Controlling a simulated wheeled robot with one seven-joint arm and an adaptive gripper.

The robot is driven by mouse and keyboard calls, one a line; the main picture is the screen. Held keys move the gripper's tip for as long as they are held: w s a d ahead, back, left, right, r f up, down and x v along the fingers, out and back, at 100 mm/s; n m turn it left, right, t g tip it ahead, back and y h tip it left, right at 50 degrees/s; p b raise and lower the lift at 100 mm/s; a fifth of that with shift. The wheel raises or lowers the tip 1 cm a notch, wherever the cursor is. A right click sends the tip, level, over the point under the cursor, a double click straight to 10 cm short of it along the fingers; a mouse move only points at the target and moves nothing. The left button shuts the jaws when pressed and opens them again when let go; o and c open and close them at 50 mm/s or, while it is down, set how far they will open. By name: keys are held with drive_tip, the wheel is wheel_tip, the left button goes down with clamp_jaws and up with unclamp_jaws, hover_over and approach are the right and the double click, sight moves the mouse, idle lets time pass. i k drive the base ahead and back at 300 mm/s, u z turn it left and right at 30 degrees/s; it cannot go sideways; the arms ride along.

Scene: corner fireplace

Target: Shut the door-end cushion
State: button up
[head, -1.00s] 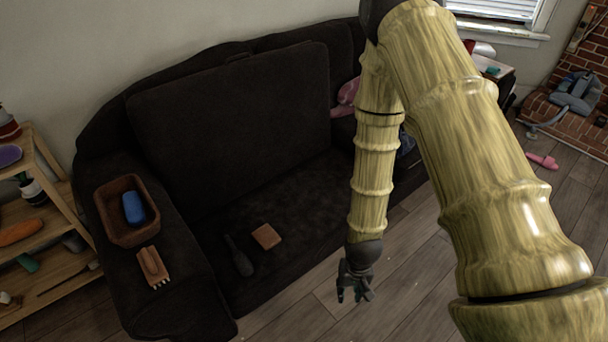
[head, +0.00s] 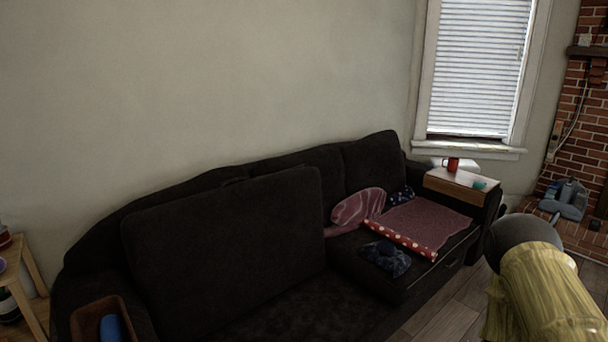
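A dark sofa (head: 90,268) stands along the wall in the head view. At its left a large dark cushion (head: 222,238) stands raised and tilted back against the backrest. A dark flat area (head: 310,305) shows in front of and below the raised cushion, and its front part is cut off by the picture's edge. The right seat cushion (head: 405,289) lies flat. No door is in view, so I cannot tell by it which end is the door end. My gripper is out of view; only part of my arm shows at the lower right.
On the right seat lie a pinkish blanket (head: 430,222), a red dotted roll (head: 400,241) and a dark blue cloth (head: 385,259). A brown basket (head: 84,322) with a blue object (head: 111,328) sits at the left armrest. A wooden tray (head: 455,187) with a red mug (head: 451,164) is at the right end.

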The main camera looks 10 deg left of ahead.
sight(200, 262)
drive_tip(key=z, duration=0.55)
drive_tip(key=i, duration=1.2)
drive_tip(key=u, duration=2.05)
